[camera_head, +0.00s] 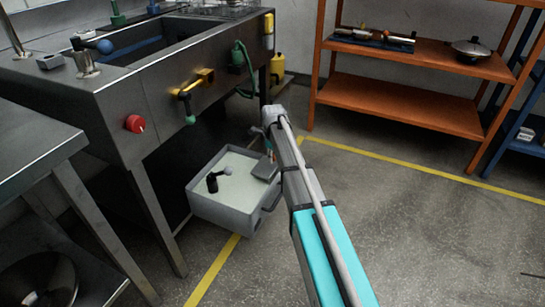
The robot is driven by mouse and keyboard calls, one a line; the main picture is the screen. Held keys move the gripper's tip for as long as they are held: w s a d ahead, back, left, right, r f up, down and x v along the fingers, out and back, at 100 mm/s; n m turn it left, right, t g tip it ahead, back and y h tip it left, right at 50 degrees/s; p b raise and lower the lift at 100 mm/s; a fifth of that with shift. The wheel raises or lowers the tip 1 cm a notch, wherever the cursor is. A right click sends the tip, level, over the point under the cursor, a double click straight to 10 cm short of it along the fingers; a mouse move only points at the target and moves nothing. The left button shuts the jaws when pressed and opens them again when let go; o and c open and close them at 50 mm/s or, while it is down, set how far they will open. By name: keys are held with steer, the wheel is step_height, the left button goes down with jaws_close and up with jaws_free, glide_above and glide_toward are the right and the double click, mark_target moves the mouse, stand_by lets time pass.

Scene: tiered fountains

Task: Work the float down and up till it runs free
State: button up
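A grey open tub (228,214) stands on the floor beside the steel sink unit. Inside it is a pale surface, perhaps water, with a dark upright fitting (212,183) and a small grey ball (227,171) on a short arm; this looks like the float. The ball sits just above the pale surface, near the tub's middle. My arm reaches in from the bottom right and passes over the tub's right side. Its far end bends down behind its own links, so my gripper and its fingers are hidden. I cannot tell whether it touches anything.
The steel sink unit (115,95) has a red knob (134,123), a brass tap (188,92) and a green hose (241,66) on its front. A steel table (30,142) stands left. An orange shelf (400,108) stands behind. Floor right of my arm is clear.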

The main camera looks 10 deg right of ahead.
jaws_close()
step_height(320, 180, up, 5)
steer(key=p, duration=0.5)
steer(key=shift+r, duration=0.2)
steer(key=shift+p, duration=0.3)
steer(key=shift+w, duration=0.1)
steer(key=o, duration=0.6)
jaws_free()
steer(key=shift+f, duration=0.15)
